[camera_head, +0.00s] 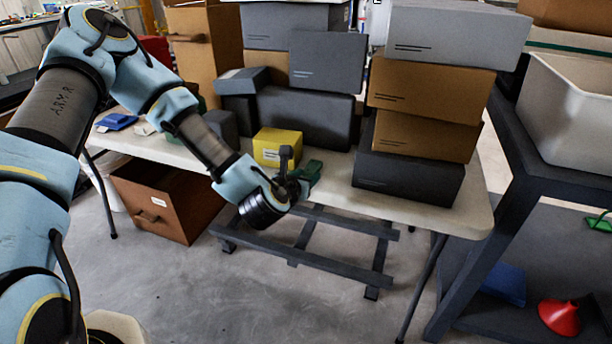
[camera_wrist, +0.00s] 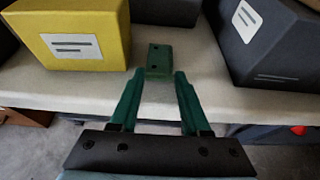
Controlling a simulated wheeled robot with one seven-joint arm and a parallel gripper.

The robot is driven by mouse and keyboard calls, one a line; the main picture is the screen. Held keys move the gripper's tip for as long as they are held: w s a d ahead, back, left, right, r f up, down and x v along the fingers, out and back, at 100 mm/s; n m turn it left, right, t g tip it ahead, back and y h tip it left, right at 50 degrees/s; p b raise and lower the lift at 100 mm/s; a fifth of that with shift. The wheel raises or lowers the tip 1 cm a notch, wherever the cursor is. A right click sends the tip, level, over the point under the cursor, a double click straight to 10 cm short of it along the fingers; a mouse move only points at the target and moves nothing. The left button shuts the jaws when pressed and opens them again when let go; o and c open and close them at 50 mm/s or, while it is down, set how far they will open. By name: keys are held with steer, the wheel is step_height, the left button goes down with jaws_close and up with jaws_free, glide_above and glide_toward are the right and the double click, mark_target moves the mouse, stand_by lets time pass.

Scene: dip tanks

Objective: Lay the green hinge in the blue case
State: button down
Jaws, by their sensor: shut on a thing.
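The green hinge (camera_wrist: 159,57) is a small dark green piece with holes, seen in the wrist view between the tips of my gripper (camera_wrist: 155,80). My gripper's green fingers are shut on it, just above the front part of the white table. In the head view my gripper (camera_head: 302,177) is at the table's front edge, in front of a yellow box; the hinge is hard to tell from the fingers there. A small blue object (camera_head: 116,121) lies on the table's left end, and another blue object (camera_head: 505,283) is on a low shelf at right. I cannot tell which is the case.
The yellow box (camera_head: 278,147) stands close behind my gripper. Dark boxes (camera_head: 305,118) and a tall stack (camera_head: 408,180) crowd the white table (camera_head: 465,218). A red funnel (camera_head: 560,317) is on the low shelf. A brown box (camera_head: 165,200) is on the floor.

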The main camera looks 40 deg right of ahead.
steer(key=shift+c, duration=1.8)
jaws_free()
steer(key=shift+r, duration=0.1)
steer(key=p+v, duration=0.9)
steer(key=v, duration=0.3)
steer(key=shift+w, duration=0.1)
